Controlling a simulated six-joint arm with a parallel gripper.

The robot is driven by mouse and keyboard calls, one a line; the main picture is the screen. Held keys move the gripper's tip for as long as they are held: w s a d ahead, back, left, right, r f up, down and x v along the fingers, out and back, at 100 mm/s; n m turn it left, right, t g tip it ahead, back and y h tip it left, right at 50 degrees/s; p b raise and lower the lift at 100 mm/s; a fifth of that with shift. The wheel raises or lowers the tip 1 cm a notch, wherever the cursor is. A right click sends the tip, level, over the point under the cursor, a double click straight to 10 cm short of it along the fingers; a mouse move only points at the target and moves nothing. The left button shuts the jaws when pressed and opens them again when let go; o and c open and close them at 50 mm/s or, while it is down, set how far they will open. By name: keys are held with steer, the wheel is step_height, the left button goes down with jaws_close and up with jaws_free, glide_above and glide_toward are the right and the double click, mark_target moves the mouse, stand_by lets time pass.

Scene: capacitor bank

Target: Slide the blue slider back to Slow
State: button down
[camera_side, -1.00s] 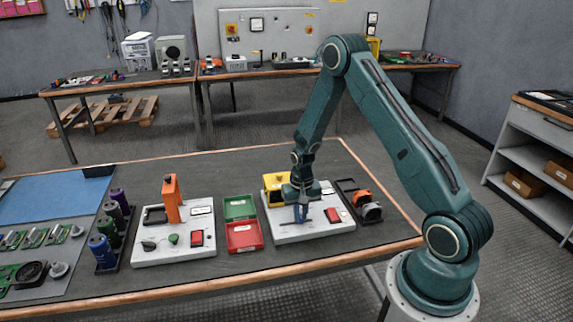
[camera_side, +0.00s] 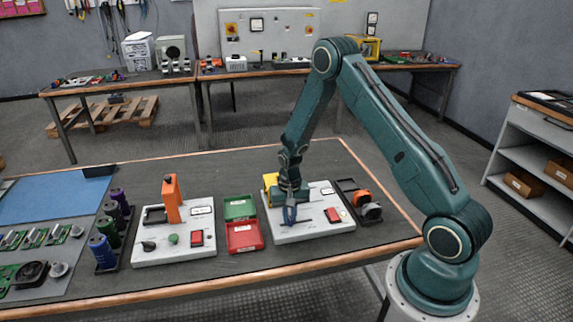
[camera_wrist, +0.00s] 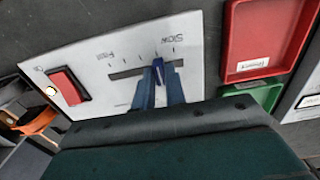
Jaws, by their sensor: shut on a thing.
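The white panel (camera_side: 312,226) sits on the table in the side view, below my arm. In the wrist view its dark slot (camera_wrist: 125,73) runs between the printed words Fast (camera_wrist: 117,54) and Slow (camera_wrist: 172,40). The blue slider (camera_wrist: 158,72) stands in the slot, nearer the Slow end, with a short piece of slot showing beyond it. My gripper (camera_wrist: 158,76) is shut on the slider, one blue finger on each side. In the side view my gripper (camera_side: 289,214) is low at the panel's left part and hides the slider.
A red switch (camera_wrist: 69,86) is on the same panel, also seen in the side view (camera_side: 332,215). Red (camera_side: 244,237) and green (camera_side: 239,208) trays lie left of the panel. A yellow block (camera_side: 270,182) is behind my gripper. A dark tray with orange parts (camera_side: 361,197) is at the right.

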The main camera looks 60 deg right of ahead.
steer(key=shift+w+a, duration=0.8)
steer(key=shift+w, duration=0.05)
steer(key=c, duration=1.6)
jaws_free()
steer(key=shift+c, duration=0.2)
steer(key=shift+r, duration=0.1)
step_height(320, 180, up, 7)
